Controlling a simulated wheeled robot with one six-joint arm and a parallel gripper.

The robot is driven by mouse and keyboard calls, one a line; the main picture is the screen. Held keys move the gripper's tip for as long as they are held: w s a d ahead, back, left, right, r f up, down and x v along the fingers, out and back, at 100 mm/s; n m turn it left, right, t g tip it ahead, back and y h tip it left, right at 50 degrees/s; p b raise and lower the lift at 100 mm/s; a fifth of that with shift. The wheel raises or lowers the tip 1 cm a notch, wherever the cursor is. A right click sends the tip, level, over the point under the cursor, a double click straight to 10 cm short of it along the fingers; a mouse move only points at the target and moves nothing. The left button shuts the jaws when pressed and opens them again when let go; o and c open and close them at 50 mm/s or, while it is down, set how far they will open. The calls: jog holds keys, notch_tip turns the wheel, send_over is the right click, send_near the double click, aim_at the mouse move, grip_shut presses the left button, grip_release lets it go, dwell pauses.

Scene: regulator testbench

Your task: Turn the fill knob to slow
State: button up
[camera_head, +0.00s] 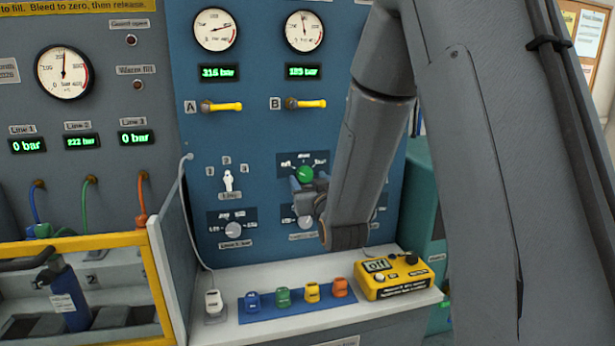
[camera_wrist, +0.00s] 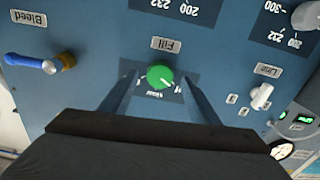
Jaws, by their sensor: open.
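The green fill knob (camera_head: 306,173) sits on a dark label plate on the blue panel, partly hidden by my gripper in the head view. In the wrist view, which is upside down, the green knob (camera_wrist: 160,76) lies beside its "Fill" label. A small pale mark shows on its face, but I cannot read which setting it points to. My gripper (camera_head: 308,184) is at the panel in front of the knob. In the wrist view the open fingers of my gripper (camera_wrist: 160,82) lie one on each side of the knob, with gaps showing between.
A blue bleed handle (camera_wrist: 30,63) and a white line selector (camera_wrist: 262,95) flank the knob. Yellow valve handles A (camera_head: 222,106) and B (camera_head: 306,103) are above. The shelf below holds several coloured connectors and a yellow meter (camera_head: 392,277). A yellow-framed guard (camera_head: 75,243) stands left.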

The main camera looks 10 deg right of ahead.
aim_at(305, 174)
jog(key=shift+w, duration=1.05)
jog(key=c, duration=1)
jog(key=shift+c, duration=0.2)
